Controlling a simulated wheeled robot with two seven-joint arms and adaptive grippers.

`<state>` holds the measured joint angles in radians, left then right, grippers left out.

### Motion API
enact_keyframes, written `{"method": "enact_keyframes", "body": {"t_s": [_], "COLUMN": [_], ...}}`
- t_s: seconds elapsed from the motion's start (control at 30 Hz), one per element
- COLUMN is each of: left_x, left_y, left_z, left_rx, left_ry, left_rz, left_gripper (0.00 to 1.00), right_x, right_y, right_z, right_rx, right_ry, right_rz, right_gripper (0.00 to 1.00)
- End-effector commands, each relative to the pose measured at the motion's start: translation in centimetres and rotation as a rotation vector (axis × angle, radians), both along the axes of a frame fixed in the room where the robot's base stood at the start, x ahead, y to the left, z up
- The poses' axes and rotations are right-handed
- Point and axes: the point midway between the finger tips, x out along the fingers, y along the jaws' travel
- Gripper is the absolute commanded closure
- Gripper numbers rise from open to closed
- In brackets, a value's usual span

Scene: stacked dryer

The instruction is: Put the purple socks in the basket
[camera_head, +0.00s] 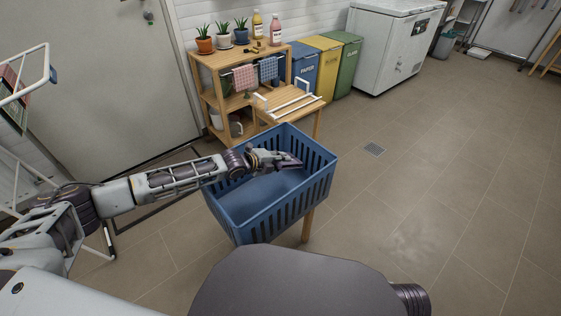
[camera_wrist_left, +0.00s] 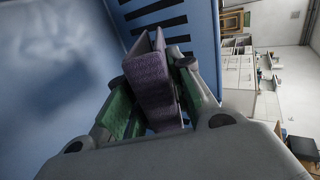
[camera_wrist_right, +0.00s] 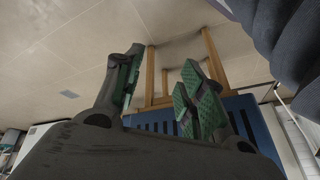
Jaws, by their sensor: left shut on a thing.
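The blue basket (camera_head: 262,214) with slotted walls stands on a small wooden stand; its visible inner floor looks empty. My left gripper (camera_head: 288,162) reaches over the basket from the left, near its far right inner side. In the left wrist view, the left gripper (camera_wrist_left: 156,95) is shut on the purple socks (camera_wrist_left: 152,84), which stick out between its green-padded fingers, with the basket wall (camera_wrist_left: 165,22) just beyond. In the right wrist view, my right gripper (camera_wrist_right: 158,82) is open and empty, its fingers apart, with the basket (camera_wrist_right: 252,122) beyond it. The right gripper is out of the head view.
A wooden shelf (camera_head: 209,88) with potted plants and bottles stands behind the basket. Paper, yellow and green bins (camera_head: 342,66) and a white chest (camera_head: 393,50) line the wall. A white drying rack (camera_head: 22,100) stands at the left. The floor on the right is clear.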

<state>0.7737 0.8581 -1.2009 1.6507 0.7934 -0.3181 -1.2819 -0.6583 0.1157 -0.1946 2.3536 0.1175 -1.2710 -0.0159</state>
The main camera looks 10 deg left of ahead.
Motion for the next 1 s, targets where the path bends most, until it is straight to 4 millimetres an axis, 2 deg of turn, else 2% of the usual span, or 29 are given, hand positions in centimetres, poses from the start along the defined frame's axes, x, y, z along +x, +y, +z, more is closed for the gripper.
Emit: {"method": "enact_keyframes", "body": {"t_s": [0.2, 0.43, 0.93, 0.97, 1.0], "left_x": [0.0, 0.0, 0.0, 0.0, 0.0], "left_y": [0.0, 0.0, 0.0, 0.0, 0.0], "left_z": [-1.1, -1.8, -2.0, -2.0, -2.0], "left_rx": [0.000, 0.000, 0.000, 0.000, 0.000], "left_ry": [0.000, 0.000, 0.000, 0.000, 0.000], "left_rz": [0.000, 0.000, 0.000, 0.000, 0.000], "left_gripper": [1.00, 1.00, 1.00, 0.75, 0.70], "right_x": [0.2, 0.4, 0.5, 0.5, 0.5], "right_y": [0.5, 1.0, 1.2, 1.2, 1.2], "right_z": [-2.2, -3.7, -4.2, -4.2, -4.2], "right_rx": [0.030, 0.055, 0.067, 0.067, 0.067], "right_ry": [-0.024, -0.048, -0.060, -0.060, -0.060], "right_rz": [-0.006, -0.014, -0.019, -0.019, -0.019], "right_gripper": [0.60, 0.60, 0.60, 0.60, 0.60]}}
